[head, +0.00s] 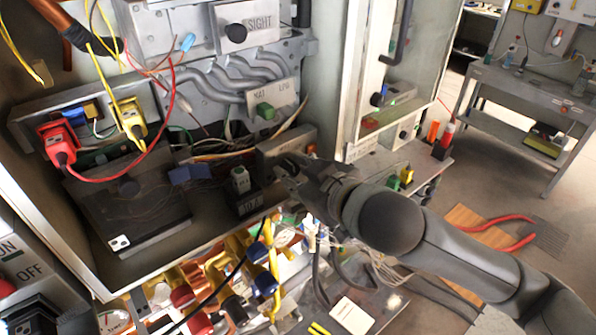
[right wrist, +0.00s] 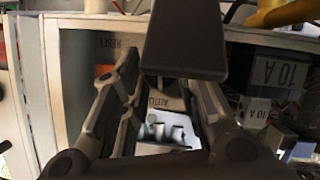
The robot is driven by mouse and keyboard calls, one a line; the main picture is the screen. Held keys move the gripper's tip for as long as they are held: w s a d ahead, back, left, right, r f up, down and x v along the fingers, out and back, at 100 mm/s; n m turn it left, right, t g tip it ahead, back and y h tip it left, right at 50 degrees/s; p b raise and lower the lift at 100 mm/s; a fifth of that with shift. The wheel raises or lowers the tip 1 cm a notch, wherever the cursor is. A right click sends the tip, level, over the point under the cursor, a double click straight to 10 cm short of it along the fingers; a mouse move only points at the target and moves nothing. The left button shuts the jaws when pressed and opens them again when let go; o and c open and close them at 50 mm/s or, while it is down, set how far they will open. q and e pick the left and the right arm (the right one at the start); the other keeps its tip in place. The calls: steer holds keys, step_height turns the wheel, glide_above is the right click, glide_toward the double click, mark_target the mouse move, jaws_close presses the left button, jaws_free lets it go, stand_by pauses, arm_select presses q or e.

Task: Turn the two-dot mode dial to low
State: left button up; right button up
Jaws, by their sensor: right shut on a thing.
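A dark box (head: 135,215) lies at the lower left of the open cabinet in the head view. It has a round dark dial (head: 128,187) on its top face and a small white tag (head: 119,243) with dark dots at its front corner. My right gripper (head: 287,165) is well to the right of that dial, at a grey box (head: 285,148). It is shut on a dark part there, mostly hidden by the fingers. In the right wrist view my right gripper (right wrist: 155,82) is among printed labels, one reading RESET (right wrist: 122,43). My left gripper is not in view.
A 10 A block (head: 249,204) stands just left of my right gripper. Red (head: 58,143) and yellow (head: 131,117) plugs with loose wires are at the left. Pipes and valves (head: 215,270) crowd the front below. The cabinet door (head: 375,70) stands open at the right.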

steer(key=o, duration=1)
steer(key=shift+w, duration=0.1)
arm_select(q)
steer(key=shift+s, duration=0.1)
arm_select(e)
steer(key=shift+o, duration=0.2)
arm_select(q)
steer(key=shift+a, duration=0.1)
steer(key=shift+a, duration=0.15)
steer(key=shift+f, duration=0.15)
